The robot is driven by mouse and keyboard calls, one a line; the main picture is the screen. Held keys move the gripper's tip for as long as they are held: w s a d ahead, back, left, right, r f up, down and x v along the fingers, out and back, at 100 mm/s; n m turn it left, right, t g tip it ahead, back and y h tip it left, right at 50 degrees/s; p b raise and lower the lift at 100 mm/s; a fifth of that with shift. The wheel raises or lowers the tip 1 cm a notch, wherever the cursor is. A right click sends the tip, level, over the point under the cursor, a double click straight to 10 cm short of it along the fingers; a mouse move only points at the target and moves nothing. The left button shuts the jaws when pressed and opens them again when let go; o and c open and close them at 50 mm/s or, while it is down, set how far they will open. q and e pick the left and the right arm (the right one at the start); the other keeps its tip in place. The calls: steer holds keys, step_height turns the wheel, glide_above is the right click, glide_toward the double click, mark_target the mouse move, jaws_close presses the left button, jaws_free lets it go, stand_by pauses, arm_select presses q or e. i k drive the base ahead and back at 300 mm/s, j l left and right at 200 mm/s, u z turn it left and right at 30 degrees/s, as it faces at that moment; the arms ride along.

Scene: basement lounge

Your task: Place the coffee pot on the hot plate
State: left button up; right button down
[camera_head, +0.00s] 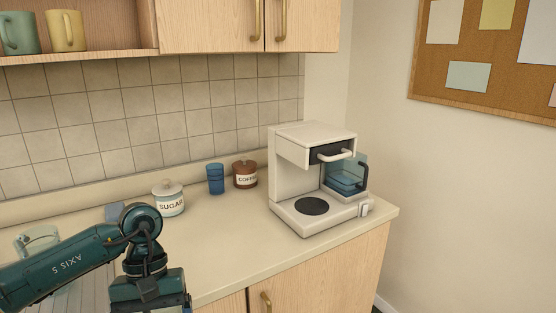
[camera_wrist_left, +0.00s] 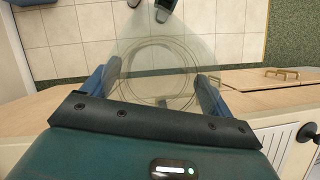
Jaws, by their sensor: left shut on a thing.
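My left gripper (camera_wrist_left: 158,80) is shut on a clear, round glass vessel, taken to be the coffee pot (camera_wrist_left: 160,60), which shows between its fingers in the left wrist view. Floor tiles show through the glass. In the head view the left gripper body (camera_head: 150,292) is at the bottom edge, left of the coffee machine, and its fingers and the pot are below the frame. The hot plate (camera_head: 312,206) is a bare dark disc on the base of the white coffee machine (camera_head: 292,180). My right gripper is not in view.
A sugar jar (camera_head: 170,200), a blue cup (camera_head: 215,179) and a brown coffee jar (camera_head: 245,175) stand along the back of the counter. A clear glass item (camera_head: 38,238) is at the left. The counter (camera_head: 240,235) before the machine is clear. The machine's upper part overhangs the plate.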

mark_target(307, 207)
steer(key=i+l+u, duration=0.1)
steer(key=i, duration=0.45)
steer(key=i+l+u, duration=0.1)
steer(key=i, duration=0.5)
